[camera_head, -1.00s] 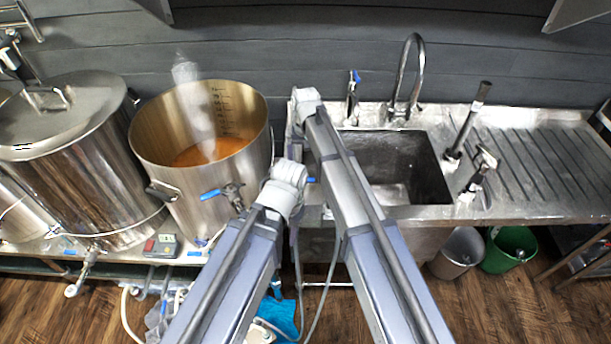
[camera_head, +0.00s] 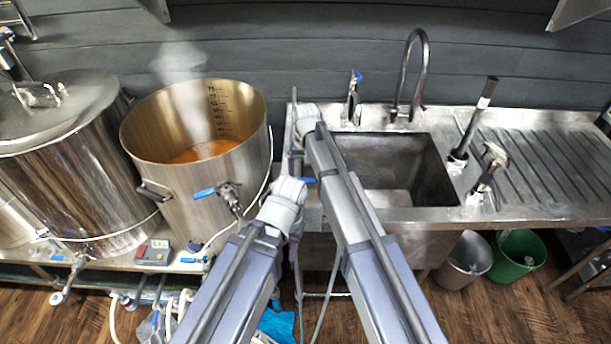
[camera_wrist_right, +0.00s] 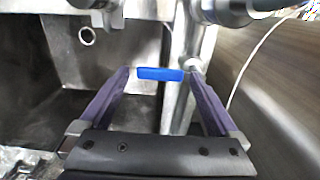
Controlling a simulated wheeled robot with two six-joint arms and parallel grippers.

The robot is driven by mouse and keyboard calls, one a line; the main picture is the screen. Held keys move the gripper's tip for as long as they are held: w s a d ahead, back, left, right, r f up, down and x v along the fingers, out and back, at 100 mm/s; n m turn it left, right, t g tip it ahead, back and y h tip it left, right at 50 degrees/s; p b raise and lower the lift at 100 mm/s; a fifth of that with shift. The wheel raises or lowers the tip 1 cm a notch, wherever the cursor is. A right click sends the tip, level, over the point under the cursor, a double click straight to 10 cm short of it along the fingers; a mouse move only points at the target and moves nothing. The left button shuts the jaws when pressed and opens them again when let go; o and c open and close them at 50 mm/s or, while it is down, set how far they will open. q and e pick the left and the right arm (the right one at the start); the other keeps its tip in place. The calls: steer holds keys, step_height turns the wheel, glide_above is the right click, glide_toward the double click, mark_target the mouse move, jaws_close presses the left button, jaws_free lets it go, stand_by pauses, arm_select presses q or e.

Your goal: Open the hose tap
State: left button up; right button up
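The hose tap shows in my right wrist view as a small blue lever handle (camera_wrist_right: 160,74) on a metal pipe. My right gripper (camera_wrist_right: 158,70) is open, with one dark finger on each side of the handle. The fingers look apart from it, with a gap on both sides. In the head view, a bit of blue handle (camera_head: 307,180) shows between my two arms at the sink's left edge; the rest is hidden behind the arms. My left gripper is hidden behind its own arm.
A steaming kettle (camera_head: 180,190) with a blue-handled valve (camera_head: 205,193) stands left of my arms. The sink basin (camera_head: 390,165), with a curved faucet (camera_head: 421,65) and another blue-topped tap (camera_head: 356,76) behind it, lies to the right. Buckets (camera_head: 520,258) stand below.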

jaws_close()
stand_by(0.6)
